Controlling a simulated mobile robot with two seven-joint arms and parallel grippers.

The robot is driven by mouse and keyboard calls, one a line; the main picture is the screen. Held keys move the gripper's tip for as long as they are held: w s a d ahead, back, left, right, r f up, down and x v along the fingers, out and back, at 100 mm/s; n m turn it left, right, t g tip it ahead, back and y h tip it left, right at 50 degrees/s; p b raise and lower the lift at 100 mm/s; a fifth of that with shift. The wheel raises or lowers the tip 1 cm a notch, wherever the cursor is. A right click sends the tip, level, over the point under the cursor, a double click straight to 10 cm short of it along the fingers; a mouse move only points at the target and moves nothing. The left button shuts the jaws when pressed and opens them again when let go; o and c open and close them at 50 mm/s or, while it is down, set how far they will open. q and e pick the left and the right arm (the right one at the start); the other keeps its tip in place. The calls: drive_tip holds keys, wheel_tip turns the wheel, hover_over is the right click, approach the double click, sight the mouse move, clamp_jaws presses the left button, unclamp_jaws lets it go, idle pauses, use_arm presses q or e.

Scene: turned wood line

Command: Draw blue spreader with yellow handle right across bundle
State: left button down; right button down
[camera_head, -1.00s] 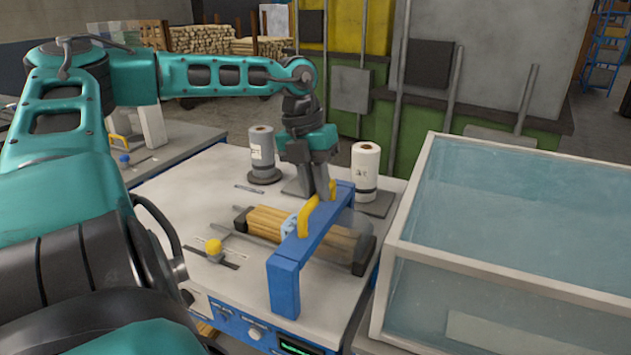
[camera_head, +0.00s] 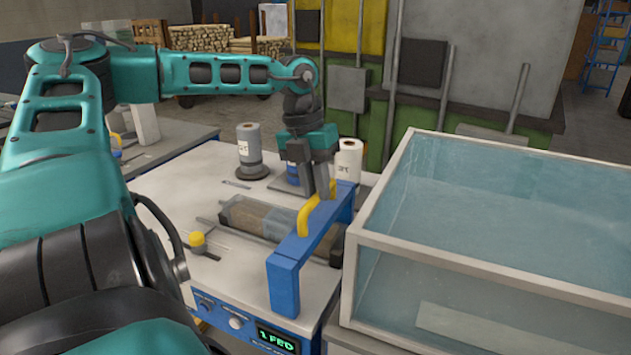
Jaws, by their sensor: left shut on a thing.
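The blue spreader (camera_head: 287,272) is a bridge-shaped bar standing across the bundle (camera_head: 262,217), near the bundle's right end. My left gripper (camera_head: 318,192) is shut on its yellow handle (camera_head: 305,222). The bundle lies in a dark-ended holder on the pale worktop. It looks dull brown under a greyish, see-through cover, with clearer grey near the spreader. The spreader hides part of its right portion. My right gripper is out of view.
A grey roll (camera_head: 249,146) and a white roll (camera_head: 348,162) stand at the back of the worktop (camera_head: 165,190). A yellow-knobbed lever (camera_head: 197,239) is at the left. A large clear-walled tank (camera_head: 480,240) stands close on the right. A front display (camera_head: 276,339) reads "1 FED".

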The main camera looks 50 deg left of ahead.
use_arm(q)
drive_tip(key=c, duration=1.1)
unclamp_jaws()
drive_tip(key=shift+w+d, duration=0.15)
drive_tip(key=shift+d, duration=0.2)
drive_tip(key=shift+o, duration=0.2)
drive_tip(key=shift+a, duration=0.1)
drive_tip(key=shift+a+r, duration=0.1)
drive_tip(key=shift+r, duration=0.2)
wheel_tip(320, 180, up, 12)
drive_tip(key=s+a, duration=0.1)
drive_tip(key=a, duration=0.1)
drive_tip(key=shift+s+p, duration=0.15)
drive_tip(key=shift+p, duration=0.25)
